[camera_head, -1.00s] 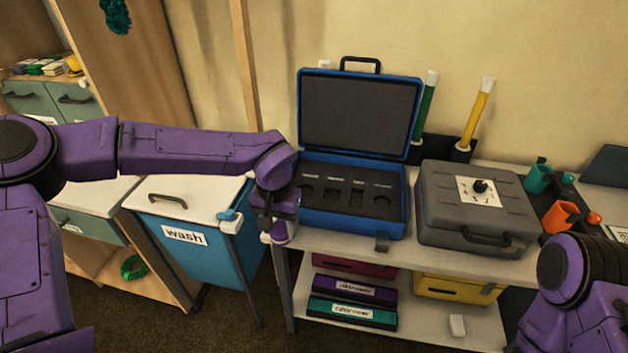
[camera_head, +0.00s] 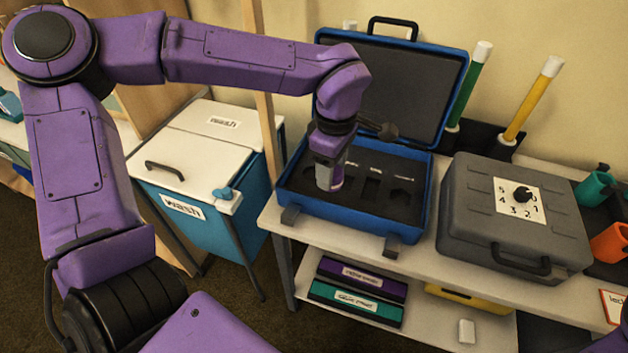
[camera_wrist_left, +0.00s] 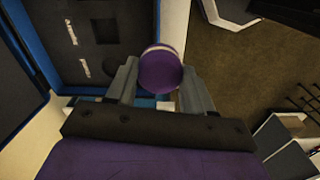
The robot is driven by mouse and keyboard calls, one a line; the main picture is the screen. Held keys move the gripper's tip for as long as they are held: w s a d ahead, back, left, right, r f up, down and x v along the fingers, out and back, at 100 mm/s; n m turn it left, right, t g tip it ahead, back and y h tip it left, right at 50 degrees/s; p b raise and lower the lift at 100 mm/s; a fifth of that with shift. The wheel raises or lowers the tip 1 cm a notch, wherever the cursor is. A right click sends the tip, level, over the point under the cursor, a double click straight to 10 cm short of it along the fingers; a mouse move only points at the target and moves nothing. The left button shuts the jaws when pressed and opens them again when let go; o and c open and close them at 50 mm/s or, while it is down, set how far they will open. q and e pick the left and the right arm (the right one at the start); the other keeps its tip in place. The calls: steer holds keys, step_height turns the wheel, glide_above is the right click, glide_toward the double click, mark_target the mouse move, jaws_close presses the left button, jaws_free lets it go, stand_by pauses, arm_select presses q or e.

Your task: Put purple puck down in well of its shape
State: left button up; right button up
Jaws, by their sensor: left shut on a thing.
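The purple puck (camera_wrist_left: 160,70) is between the fingers of my left gripper (camera_wrist_left: 160,85) in the left wrist view. It is round, with a pale band near its far edge. In the head view my left gripper (camera_head: 329,178) is shut on it, over the left part of the open blue case (camera_head: 407,238). The gripper mostly hides the puck there. The case's dark foam (camera_head: 350,205) has several cut wells with small white labels; a round-looking well (camera_head: 399,197) shows at the right. The gripper covers wells at the left, so their shapes cannot be told.
A closed grey case (camera_head: 470,225) with a number dial stands right of the blue case. The blue case's raised lid (camera_head: 400,95) is behind my left gripper. A blue wash bin (camera_head: 235,210) stands at the left. Green (camera_head: 470,88) and yellow (camera_head: 532,98) tubes stand behind.

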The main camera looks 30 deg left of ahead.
arm_select(q)
steer(key=n, duration=0.5)
steer(key=shift+s+a+r+b, duration=0.15)
steer(key=shift+s+r+b, duration=0.15)
steer(key=shift+s, duration=0.1)
steer(key=shift+s+a+r+n, duration=0.15)
steer(key=shift+s+n, duration=0.1)
steer(key=shift+n, duration=0.65)
steer(key=shift+a, duration=0.15)
steer(key=shift+n, duration=0.3)
steer(key=w+a+f+p, duration=0.1)
steer(key=w+a+f, duration=0.3)
steer(key=w, duration=0.1)
steer(key=w+a+f+p, duration=0.2)
steer(key=w+a+f, duration=0.2)
steer(key=a+f, duration=0.1)
steer(key=shift+w+a+f+p, duration=0.1)
steer(key=shift+w+f+p, duration=0.15)
steer(key=shift+w+p, duration=0.1)
step_height(320, 180, down, 3)
steer(key=shift+r, duration=0.1)
steer(key=shift+w+f, duration=0.1)
steer(key=shift+f, duration=0.2)
steer(key=shift+f, duration=0.15)
